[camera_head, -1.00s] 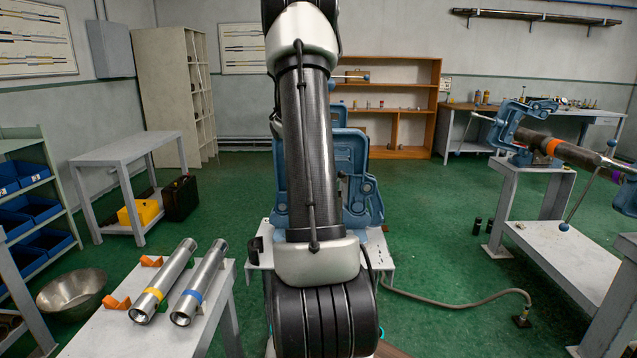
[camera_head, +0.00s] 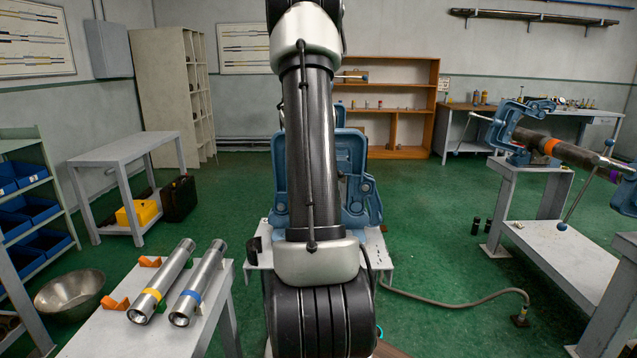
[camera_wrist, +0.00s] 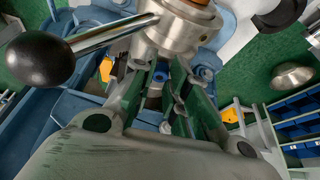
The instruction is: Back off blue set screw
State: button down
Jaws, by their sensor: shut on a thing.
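A blue vise (camera_head: 357,170) stands in front of me in the head view, largely hidden behind my arm. In the wrist view, a steel hub (camera_wrist: 185,28) with a bar handle and a black ball knob (camera_wrist: 38,58) crosses the top left. My gripper (camera_wrist: 160,78) reaches in below the hub, its two fingers converging. A small blue part, apparently the blue set screw (camera_wrist: 161,76), shows between the fingertips, and the gripper is shut on it. The exact contact is small and partly hidden by the fingers. My gripper is hidden in the head view.
Two steel pipes, one yellow-banded (camera_head: 162,282) and one blue-banded (camera_head: 199,284), lie on a table at left. Another blue vise (camera_head: 524,130) holds a dark pipe at right. A hose (camera_head: 455,305) crosses the green floor. The bar handle lies close above my gripper.

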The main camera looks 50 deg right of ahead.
jog(key=shift+f, duration=0.1)
jog(key=c, duration=1.7)
grip_release()
jog(key=shift+o, duration=0.2)
jog(key=shift+s+a+r, duration=0.1)
jog(key=shift+r, duration=0.25)
jog(key=v, duration=0.2)
jog(key=shift+s+a+r, duration=0.25)
jog(key=shift+r, duration=0.05)
jog(key=s+a, duration=0.7)
jog(key=a, duration=0.1)
jog(key=shift+s+a+f, duration=0.15)
jog(key=shift+s+a, duration=0.05)
jog(key=shift+s, duration=0.2)
